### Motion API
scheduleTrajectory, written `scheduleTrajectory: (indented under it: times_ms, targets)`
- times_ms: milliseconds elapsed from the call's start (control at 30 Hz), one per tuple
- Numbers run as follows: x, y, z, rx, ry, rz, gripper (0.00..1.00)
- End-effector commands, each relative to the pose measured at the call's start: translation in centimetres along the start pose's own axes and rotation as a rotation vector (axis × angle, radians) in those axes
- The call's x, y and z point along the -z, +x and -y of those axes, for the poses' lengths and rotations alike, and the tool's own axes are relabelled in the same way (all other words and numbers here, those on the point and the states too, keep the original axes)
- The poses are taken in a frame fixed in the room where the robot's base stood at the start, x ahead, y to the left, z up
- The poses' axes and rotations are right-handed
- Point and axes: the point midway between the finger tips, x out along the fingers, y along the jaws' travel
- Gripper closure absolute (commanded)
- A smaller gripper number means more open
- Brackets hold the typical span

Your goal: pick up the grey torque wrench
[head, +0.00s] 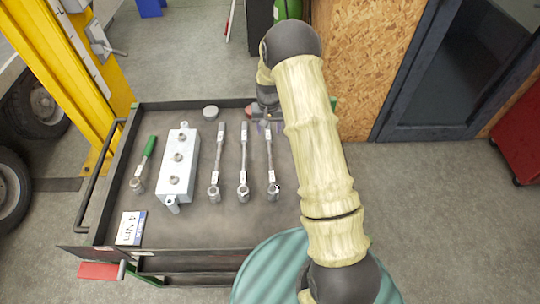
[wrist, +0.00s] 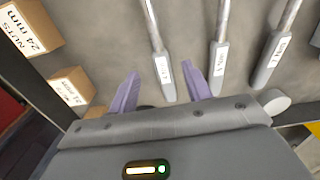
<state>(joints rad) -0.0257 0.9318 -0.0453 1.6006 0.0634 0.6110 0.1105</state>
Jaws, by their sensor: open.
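Three grey torque wrenches lie side by side on the cart top in the head view: left (head: 219,160), middle (head: 243,160) and right (head: 269,160). My gripper (head: 264,120) is at the handle end of the right wrench, partly hidden by my arm. In the wrist view my gripper (wrist: 160,69) is open, its purple fingers apart. The labelled grey handle of the right wrench (wrist: 163,75) shows between them; contact cannot be told. The middle wrench (wrist: 220,60) and left wrench (wrist: 270,58) lie to its right there. The label texts are too small to read surely.
The cart (head: 108,190) also holds a green-handled tool (head: 149,147), a metal block with studs (head: 178,165), a "4 Nm" card (head: 131,228) and a round tin (head: 210,112). Cardboard nut boxes (wrist: 30,27) stand left in the wrist view. A teal drum (head: 270,270) stands in front.

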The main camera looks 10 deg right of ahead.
Motion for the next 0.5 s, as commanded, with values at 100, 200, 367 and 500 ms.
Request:
scheduleTrajectory:
  times_ms: [100, 200, 367, 500]
  targets:
    - [0.0, 0.0, 0.0, 0.0, 0.0, -0.001, 0.51]
    - [0.0, 0.0, 0.0, 0.0, 0.0, 0.0, 0.51]
    - [-0.1, 0.9, 0.0, 0.0, 0.0, 0.002, 0.51]
    - [-0.5, 2.8, 0.1, 0.0, 0.0, 0.004, 0.51]
